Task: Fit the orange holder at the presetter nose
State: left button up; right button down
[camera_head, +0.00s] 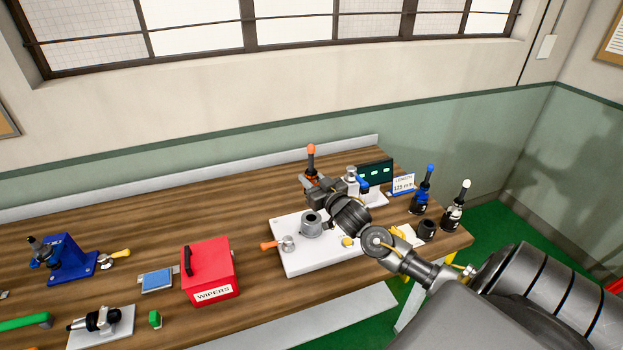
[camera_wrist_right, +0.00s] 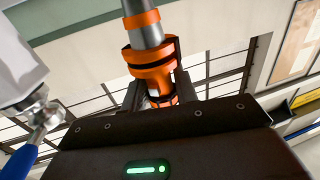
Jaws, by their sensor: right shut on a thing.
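The orange holder (camera_head: 311,152) stands upright with its orange tip up, over the back of the white presetter plate (camera_head: 290,262). In the right wrist view the orange-banded holder (camera_wrist_right: 152,62) rises between the two dark fingers. My right gripper (camera_head: 312,182) is shut on it; the right wrist view shows the gripper (camera_wrist_right: 158,93) close up. The grey cylindrical nose (camera_head: 311,226) stands on the plate, nearer the front than the holder and apart from it. The holder's lower end is hidden by the gripper. My left gripper is not in view.
A blue-handled metal fixture (camera_head: 352,180) and a dark display (camera_head: 376,172) stand close behind my right wrist. Blue-tipped (camera_head: 426,182) and white-tipped (camera_head: 459,200) holders stand at right. A red wipers box (camera_head: 209,272) and an orange-handled lever (camera_head: 272,245) lie left of the nose.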

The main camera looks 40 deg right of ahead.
jog(key=shift+f+b, duration=1.4)
jog(key=shift+f, duration=1.05)
jog(key=shift+p, duration=0.65)
notch_tip(320, 180, down, 7)
jog(key=b, duration=0.4)
jog(key=shift+b, duration=0.3)
dwell(2.0)
jog(key=shift+r, duration=0.1)
jog(key=c, duration=1)
grip_release()
jog(key=shift+s+a, duration=0.1)
jog(key=shift+s, duration=0.05)
